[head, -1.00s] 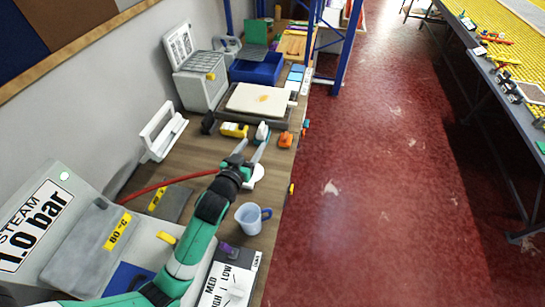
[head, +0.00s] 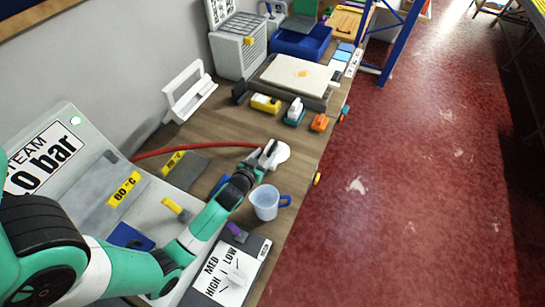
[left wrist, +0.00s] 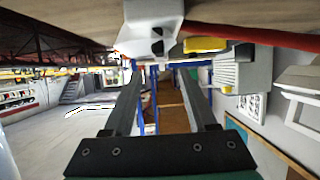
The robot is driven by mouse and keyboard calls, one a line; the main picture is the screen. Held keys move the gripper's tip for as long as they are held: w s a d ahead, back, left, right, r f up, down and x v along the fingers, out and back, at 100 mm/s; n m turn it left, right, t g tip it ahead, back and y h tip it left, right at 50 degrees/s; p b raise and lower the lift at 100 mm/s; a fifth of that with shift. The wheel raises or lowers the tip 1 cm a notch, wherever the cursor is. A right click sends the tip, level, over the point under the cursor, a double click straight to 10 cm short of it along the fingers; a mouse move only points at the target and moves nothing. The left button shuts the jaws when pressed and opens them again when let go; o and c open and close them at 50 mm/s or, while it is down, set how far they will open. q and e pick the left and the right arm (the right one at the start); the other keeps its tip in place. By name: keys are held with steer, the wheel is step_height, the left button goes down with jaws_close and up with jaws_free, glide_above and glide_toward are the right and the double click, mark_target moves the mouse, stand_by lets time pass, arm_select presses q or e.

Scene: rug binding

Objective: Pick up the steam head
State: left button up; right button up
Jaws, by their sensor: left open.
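The steam head looks to be the white rounded piece (head: 283,153) at the end of a red hose (head: 190,148), on the wooden bench near its right edge. My left gripper (head: 268,154) is at its left side and hides part of it. In the left wrist view my left gripper (left wrist: 158,78) is open, with nothing between its dark fingers. A white body with dark openings (left wrist: 150,32), likely the steam head, shows just beyond and above the fingertips there. I cannot tell whether the fingers touch it. My right gripper is not in view.
A clear cup with a blue handle (head: 265,203) stands close to my left gripper. A dial panel (head: 226,272) and the grey steam unit (head: 95,190) are nearer. Yellow, teal-white and orange items (head: 320,122) sit farther back by a pale board (head: 298,75).

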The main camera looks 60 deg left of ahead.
mark_target(273, 147)
arm_select(q)
steer(key=shift+w+a+f, duration=0.15)
steer(key=shift+w+f, duration=0.05)
steer(key=shift+f, duration=0.65)
steer(key=shift+w+a, duration=0.4)
steer(key=shift+w, duration=0.1)
steer(key=shift+w+a+f, duration=0.2)
steer(key=shift+f, duration=0.05)
steer(key=b+x, duration=0.2)
steer(key=x, duration=0.3)
steer(key=shift+w+r, duration=0.1)
jaws_close()
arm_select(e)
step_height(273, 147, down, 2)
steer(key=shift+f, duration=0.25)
arm_select(q)
steer(key=shift+r, duration=0.1)
